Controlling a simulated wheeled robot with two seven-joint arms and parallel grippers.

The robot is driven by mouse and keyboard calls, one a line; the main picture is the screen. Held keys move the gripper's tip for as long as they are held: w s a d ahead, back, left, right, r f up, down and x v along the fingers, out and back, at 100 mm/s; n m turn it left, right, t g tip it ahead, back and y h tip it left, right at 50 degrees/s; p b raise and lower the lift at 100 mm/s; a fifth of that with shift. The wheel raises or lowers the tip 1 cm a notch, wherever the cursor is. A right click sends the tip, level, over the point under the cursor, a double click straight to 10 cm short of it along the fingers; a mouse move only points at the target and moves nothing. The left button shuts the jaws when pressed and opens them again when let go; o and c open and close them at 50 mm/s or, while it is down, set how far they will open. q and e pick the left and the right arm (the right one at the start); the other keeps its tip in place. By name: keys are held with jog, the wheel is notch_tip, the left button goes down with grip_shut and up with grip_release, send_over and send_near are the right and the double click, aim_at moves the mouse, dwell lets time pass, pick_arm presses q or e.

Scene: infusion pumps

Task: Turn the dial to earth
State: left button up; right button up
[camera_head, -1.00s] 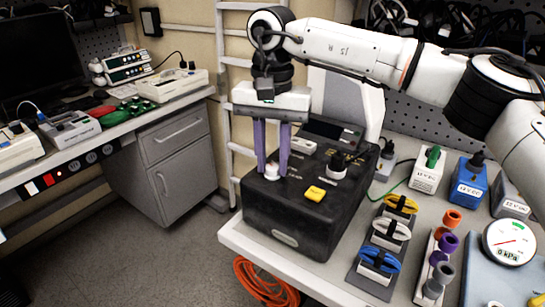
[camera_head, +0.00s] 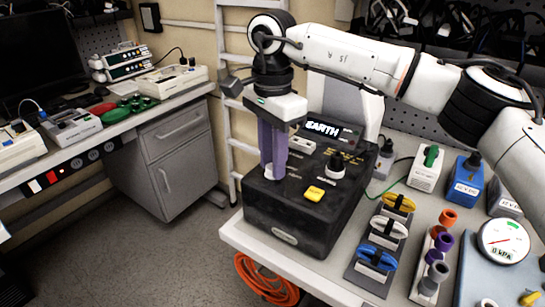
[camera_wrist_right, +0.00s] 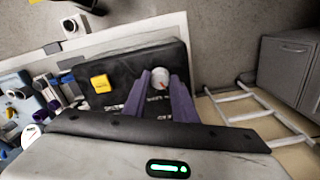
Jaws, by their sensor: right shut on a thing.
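The black tester box (camera_head: 300,218) stands at the table's left end. Its small screen (camera_head: 322,129) is lit and reads "EARTH". My right gripper (camera_head: 272,170) points down over the left part of the box's top, its purple fingers shut on the white dial. In the right wrist view the white dial (camera_wrist_right: 151,80), with a red mark, shows between the purple fingertips (camera_wrist_right: 160,78). In the head view the fingers hide most of the dial. A yellow button (camera_head: 315,194) and a black knob (camera_head: 336,165) are on the same top. My left gripper is not in view.
Yellow, white and blue clips (camera_head: 383,232) stand in a rack right of the box. Beyond are orange, purple and grey plugs (camera_head: 438,246), a pressure gauge (camera_head: 504,240), and green-topped (camera_head: 426,170) and blue (camera_head: 467,183) boxes. An orange cable (camera_head: 265,280) hangs below the table edge.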

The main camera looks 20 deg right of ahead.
jog(key=shift+m, duration=0.3)
jog(key=o, duration=1)
jog(key=shift+o, duration=0.2)
notch_tip(320, 180, up, 10)
jog(key=shift+r, duration=0.2)
